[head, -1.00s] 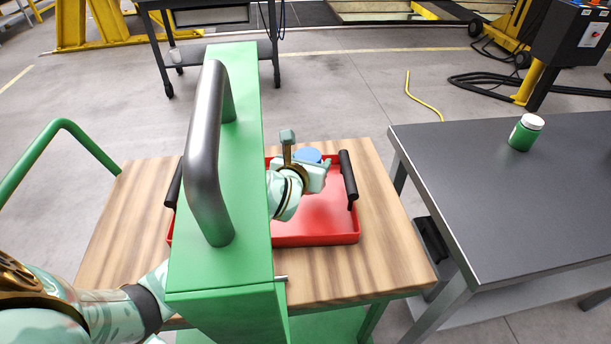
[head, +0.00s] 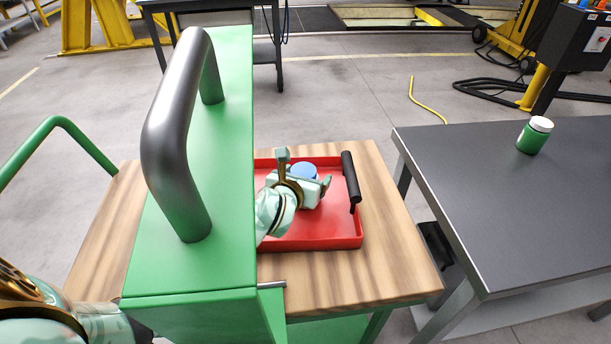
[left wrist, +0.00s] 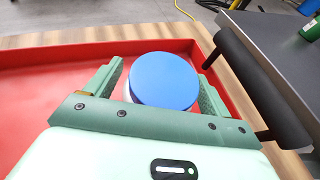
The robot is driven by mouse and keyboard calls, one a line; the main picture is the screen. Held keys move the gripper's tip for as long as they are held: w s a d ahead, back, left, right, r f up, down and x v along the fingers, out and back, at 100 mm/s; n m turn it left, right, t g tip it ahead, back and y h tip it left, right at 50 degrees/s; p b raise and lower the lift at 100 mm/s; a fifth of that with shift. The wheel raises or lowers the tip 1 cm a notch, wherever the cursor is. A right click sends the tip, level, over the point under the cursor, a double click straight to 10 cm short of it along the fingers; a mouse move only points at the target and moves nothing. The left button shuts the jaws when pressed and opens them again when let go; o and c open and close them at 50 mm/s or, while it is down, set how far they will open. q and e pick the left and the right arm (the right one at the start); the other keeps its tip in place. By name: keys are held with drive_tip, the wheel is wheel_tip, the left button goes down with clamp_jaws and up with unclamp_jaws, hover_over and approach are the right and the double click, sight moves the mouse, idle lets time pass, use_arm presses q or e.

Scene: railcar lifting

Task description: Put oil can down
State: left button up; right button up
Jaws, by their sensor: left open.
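A can with a round blue top (head: 304,171) is upright in the red tray (head: 335,235), near its back right corner. I take it for the oil can; its lower part is hidden. My left gripper (head: 305,178) is open, with one finger on either side of the can. In the left wrist view, the blue top (left wrist: 164,81) lies between the two open fingers (left wrist: 160,75), with a visible gap beside the left finger. Whether the right finger touches it I cannot tell. My right gripper is not in view.
The tray sits on a wooden cart top (head: 385,265) and has a black handle (head: 351,178). A tall green box (head: 215,180) with a grey handle (head: 165,130) hides the tray's left side. A grey table (head: 500,210) at right carries a green, white-lidded jar (head: 534,136).

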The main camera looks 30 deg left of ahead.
use_arm(q)
drive_tip(key=shift+s+r, duration=0.1)
drive_tip(key=shift+r, duration=0.1)
drive_tip(key=p+v, duration=0.4)
drive_tip(key=v, duration=0.7)
drive_tip(key=shift+s, duration=0.4)
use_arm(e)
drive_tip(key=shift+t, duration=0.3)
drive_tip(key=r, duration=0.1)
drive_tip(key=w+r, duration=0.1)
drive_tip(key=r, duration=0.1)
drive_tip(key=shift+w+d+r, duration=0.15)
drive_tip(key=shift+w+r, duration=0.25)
